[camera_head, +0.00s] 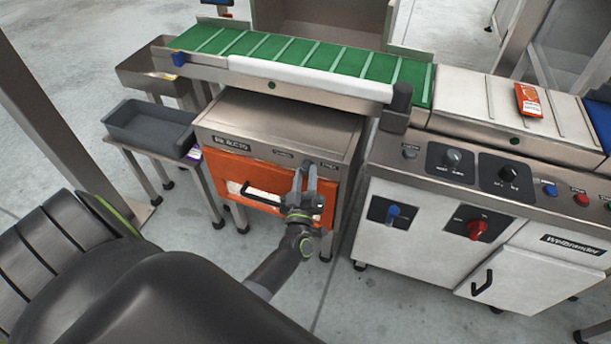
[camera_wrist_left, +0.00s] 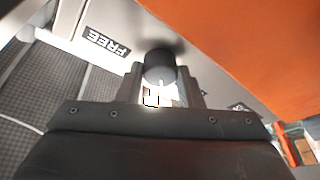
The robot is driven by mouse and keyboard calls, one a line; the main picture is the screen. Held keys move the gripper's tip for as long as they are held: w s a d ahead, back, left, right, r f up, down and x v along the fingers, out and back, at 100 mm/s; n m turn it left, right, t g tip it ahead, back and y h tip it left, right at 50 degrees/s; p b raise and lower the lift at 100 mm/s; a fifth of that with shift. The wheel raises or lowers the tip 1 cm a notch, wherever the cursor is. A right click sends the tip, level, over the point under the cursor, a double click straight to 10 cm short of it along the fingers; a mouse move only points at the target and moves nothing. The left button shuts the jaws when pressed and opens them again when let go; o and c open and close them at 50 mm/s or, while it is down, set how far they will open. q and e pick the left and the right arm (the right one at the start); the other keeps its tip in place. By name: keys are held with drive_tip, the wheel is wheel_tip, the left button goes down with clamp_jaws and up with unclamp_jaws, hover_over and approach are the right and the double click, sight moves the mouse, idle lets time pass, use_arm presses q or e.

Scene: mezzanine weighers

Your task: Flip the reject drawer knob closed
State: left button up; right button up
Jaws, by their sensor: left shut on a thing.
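The reject drawer (camera_head: 235,168) has an orange front with a black bar handle, set in a steel cabinet under the conveyor. I cannot tell whether it sits flush. My left gripper (camera_head: 308,172) is at the upper right of the drawer front. In the left wrist view, its fingers (camera_wrist_left: 161,84) are shut on a dark round knob (camera_wrist_left: 160,66). A "FREE" label (camera_wrist_left: 107,41) is left of the knob there, and the orange panel fills the upper right. The fingers hide the knob in the head view. My right gripper is not in view.
A green belt conveyor (camera_head: 290,52) runs above the cabinet. A control cabinet (camera_head: 425,225) with several knobs stands close to the right. A grey tray (camera_head: 150,128) on a stand is at the left. Grey floor is clear in front.

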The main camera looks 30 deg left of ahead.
use_arm(q)
drive_tip(key=o, duration=1)
drive_tip(key=v, duration=1.7)
drive_tip(key=shift+s+d+f, duration=0.15)
drive_tip(key=shift+s, duration=0.05)
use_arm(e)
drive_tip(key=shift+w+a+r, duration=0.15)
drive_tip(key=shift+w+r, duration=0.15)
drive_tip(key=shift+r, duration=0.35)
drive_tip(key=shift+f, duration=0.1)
